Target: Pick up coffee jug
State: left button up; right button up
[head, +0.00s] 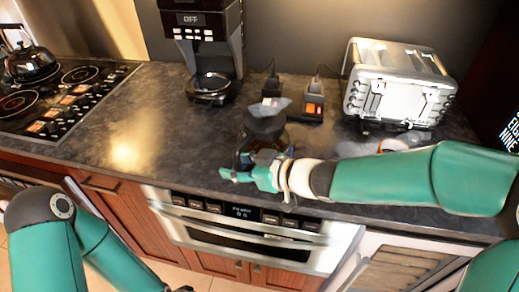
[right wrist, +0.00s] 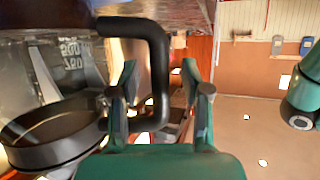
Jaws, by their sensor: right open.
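The coffee jug (head: 264,124) stands on the dark counter near its front edge, its dark top showing above my right gripper. In the right wrist view, its clear glass wall (right wrist: 75,55) with volume marks is at the left and its black handle (right wrist: 157,62) is in the middle. My right gripper (head: 240,174) is at the near side of the jug and partly hides it. It is open, with its two fingers (right wrist: 160,85) on either side of the handle; I cannot tell whether they touch it. My left arm is at lower left; its gripper is out of view.
A coffee maker (head: 205,38) stands behind the jug, a silver toaster (head: 398,88) at the back right. Plugs with cords (head: 313,101) sit between them. A hob (head: 62,98) with a black kettle (head: 29,61) is at the left. The counter (head: 150,120) left of the jug is clear.

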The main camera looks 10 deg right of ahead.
grip_shut()
dwell(0.3)
jog(key=shift+r, duration=0.15)
jog(key=shift+r, duration=0.1)
